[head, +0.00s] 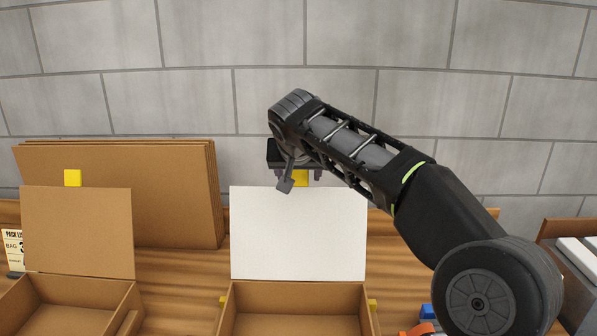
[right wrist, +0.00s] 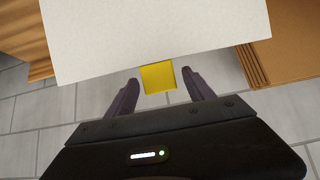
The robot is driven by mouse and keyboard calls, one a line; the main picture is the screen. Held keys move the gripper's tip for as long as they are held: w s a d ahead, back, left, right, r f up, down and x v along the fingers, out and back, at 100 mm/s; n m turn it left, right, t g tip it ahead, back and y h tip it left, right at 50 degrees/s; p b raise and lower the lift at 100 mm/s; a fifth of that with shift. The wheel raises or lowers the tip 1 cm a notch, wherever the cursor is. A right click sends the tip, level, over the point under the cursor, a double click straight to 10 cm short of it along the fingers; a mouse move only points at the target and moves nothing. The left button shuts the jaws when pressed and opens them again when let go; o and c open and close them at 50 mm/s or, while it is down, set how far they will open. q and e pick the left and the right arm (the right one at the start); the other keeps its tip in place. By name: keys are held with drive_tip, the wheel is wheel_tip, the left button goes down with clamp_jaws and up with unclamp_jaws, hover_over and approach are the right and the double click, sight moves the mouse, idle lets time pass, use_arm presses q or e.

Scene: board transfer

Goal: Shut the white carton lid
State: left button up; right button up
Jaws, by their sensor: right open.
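The white carton lid (head: 298,234) stands upright, open, at the back of its brown carton (head: 296,299) in the head view. A yellow tab (head: 301,178) sits at the lid's top edge. My right gripper (head: 302,178) is at that top edge, behind or above the tab. In the right wrist view the lid (right wrist: 150,35) fills the top, and its yellow tab (right wrist: 158,77) lies between the tips of my open right gripper (right wrist: 160,88). The fingers straddle the tab without closing on it. My left gripper is not in view.
A second carton (head: 75,300) with an open brown lid (head: 78,232) stands at the left. Brown boards (head: 120,190) lean behind it, against the grey wall (head: 190,95). A blue item (head: 427,312) and an orange item (head: 420,329) lie right of the white-lidded carton. A bin (head: 575,260) is at the far right.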

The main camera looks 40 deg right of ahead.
drive_tip(key=shift+c, duration=0.5)
clamp_jaws()
idle(0.4)
